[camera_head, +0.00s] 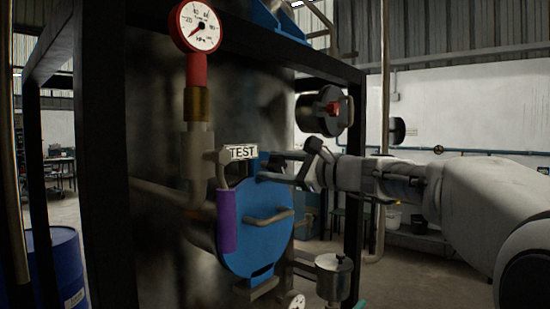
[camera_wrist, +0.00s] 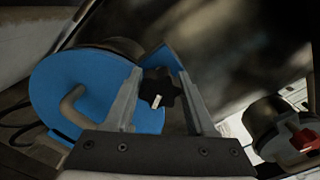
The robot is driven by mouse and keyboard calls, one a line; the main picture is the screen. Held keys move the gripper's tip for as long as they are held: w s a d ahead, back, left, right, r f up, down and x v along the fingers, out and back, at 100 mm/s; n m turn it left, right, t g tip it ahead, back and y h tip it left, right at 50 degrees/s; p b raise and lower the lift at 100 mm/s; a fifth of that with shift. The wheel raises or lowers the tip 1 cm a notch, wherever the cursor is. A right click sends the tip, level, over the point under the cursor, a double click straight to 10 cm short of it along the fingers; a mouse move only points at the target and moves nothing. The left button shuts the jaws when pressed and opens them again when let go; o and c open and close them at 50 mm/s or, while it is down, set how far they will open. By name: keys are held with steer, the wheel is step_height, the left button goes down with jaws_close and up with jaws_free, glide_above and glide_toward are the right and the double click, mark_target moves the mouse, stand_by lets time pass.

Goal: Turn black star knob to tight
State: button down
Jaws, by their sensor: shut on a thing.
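The black star knob (camera_wrist: 160,88) sits at the upper edge of the round blue cover (camera_wrist: 98,98), beside a raised blue tab, in the wrist view. My gripper (camera_wrist: 160,76) has one finger on each side of the knob and is shut on it. A pale mark shows on the knob's face. In the head view, my gripper (camera_head: 272,168) reaches in from the right to the top of the blue cover (camera_head: 258,230). The knob is mostly hidden by the fingers there.
A white TEST sign (camera_head: 241,152) and a purple lever handle (camera_head: 226,221) are just left of my gripper. A pressure gauge (camera_head: 200,27) stands above. A dark frame post (camera_head: 356,170) rises close to my arm. A round port with a red knob (camera_head: 333,109) is behind.

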steer(key=m+p, duration=0.2)
steer(key=m, duration=0.1)
steer(key=shift+r, duration=0.2)
steer(key=shift+f+m+p, duration=0.1)
steer(key=shift+m+p, duration=1)
steer(key=shift+m, duration=0.4)
steer(key=shift+f, duration=0.1)
steer(key=shift+c, duration=1.2)
jaws_free()
steer(key=b+v, duration=0.1)
steer(key=v, duration=1.6)
steer(key=shift+d+b, duration=0.2)
steer(key=shift+b, duration=0.2)
steer(key=shift+s, duration=0.15)
